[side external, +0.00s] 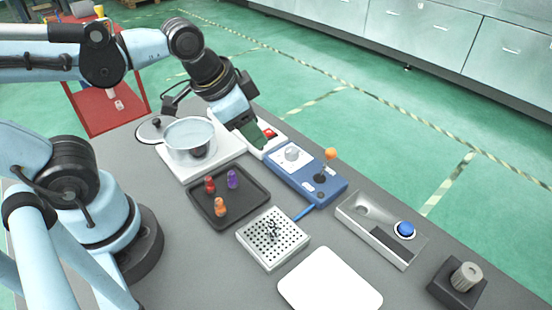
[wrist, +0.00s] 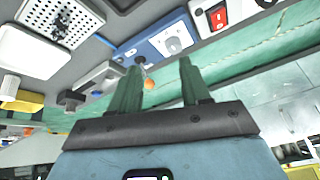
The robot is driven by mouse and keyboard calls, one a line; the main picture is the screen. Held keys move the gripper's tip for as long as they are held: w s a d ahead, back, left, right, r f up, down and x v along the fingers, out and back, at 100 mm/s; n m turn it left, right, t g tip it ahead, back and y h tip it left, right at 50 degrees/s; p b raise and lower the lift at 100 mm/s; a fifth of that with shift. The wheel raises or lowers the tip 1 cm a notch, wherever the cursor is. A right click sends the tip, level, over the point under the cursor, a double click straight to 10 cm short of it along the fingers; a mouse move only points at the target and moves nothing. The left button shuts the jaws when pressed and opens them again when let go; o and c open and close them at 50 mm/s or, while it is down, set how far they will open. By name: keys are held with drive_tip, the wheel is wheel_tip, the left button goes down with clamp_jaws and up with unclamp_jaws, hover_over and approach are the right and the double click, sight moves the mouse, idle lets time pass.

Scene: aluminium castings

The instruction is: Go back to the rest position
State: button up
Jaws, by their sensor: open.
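My gripper (side external: 262,133) hangs above the back of the table, in front of the white box with a red switch (side external: 270,134). In the wrist view my gripper (wrist: 160,68) shows two green fingers, apart, with nothing between them. The blue box (side external: 300,172) with a white knob and an orange-topped joystick (side external: 330,155) stands just right of my gripper. In the wrist view the blue box (wrist: 155,42) lies beyond the fingertips, and the orange ball (wrist: 149,84) shows between the fingers.
A glass pot (side external: 190,140) stands on a white base left of my gripper. A dark tray (side external: 207,208) holds red, purple and orange pieces. A perforated white block (side external: 250,245), a white plate (side external: 325,285), a metal box with a blue button (side external: 404,230) and a dark knob box (side external: 455,290) stand nearer.

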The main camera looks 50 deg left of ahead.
drive_tip(key=a+n, duration=0.1)
drive_tip(key=a+n+t, duration=0.1)
drive_tip(key=a+n, duration=0.2)
drive_tip(key=shift+w+a+t+y, duration=0.2)
drive_tip(key=shift+w+t+y, duration=0.1)
drive_tip(key=shift+t+y, duration=0.1)
idle(0.8)
